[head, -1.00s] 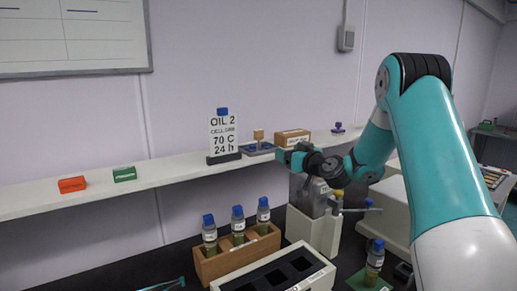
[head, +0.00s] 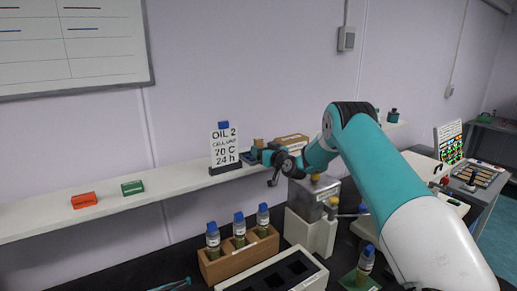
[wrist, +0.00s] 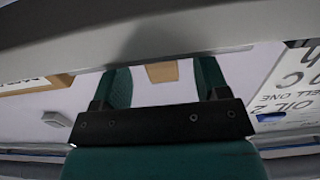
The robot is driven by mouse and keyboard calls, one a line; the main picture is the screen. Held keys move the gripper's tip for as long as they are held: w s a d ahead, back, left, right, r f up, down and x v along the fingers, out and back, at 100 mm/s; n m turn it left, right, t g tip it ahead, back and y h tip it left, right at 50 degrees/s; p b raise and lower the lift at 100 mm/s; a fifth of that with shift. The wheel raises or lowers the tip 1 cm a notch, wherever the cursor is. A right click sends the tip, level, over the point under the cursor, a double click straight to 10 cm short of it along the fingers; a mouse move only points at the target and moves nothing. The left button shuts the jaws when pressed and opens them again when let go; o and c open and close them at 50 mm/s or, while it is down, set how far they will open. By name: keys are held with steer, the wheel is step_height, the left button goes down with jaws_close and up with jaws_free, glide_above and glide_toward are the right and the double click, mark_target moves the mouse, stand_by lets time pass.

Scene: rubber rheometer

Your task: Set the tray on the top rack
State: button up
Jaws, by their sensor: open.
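A small blue-grey tray (head: 247,158) lies on the white wall shelf, just right of the "OIL 2" sign. It is mostly hidden behind my gripper. A small brown block (head: 258,143) shows just above the gripper, seemingly the knob seen on the tray earlier. My gripper (head: 259,154) is open at the tray, pointing left along the shelf front. In the wrist view, which is upside down, the teal fingers (wrist: 162,84) stand apart with the brown block (wrist: 161,72) showing between them. I cannot tell whether they touch it. No top rack can be clearly made out.
The "OIL 2" sign (head: 223,146) stands close left of the gripper, and a cardboard box (head: 291,142) stands close right. The shelf (head: 165,189) is clear between the sign and the green box (head: 132,187). Below are a wooden bottle rack (head: 241,257) and a metal-and-white device (head: 312,222).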

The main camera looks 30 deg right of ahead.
steer(key=shift+w, duration=0.95)
steer(key=c, duration=1.2)
steer(key=shift+r, duration=0.1)
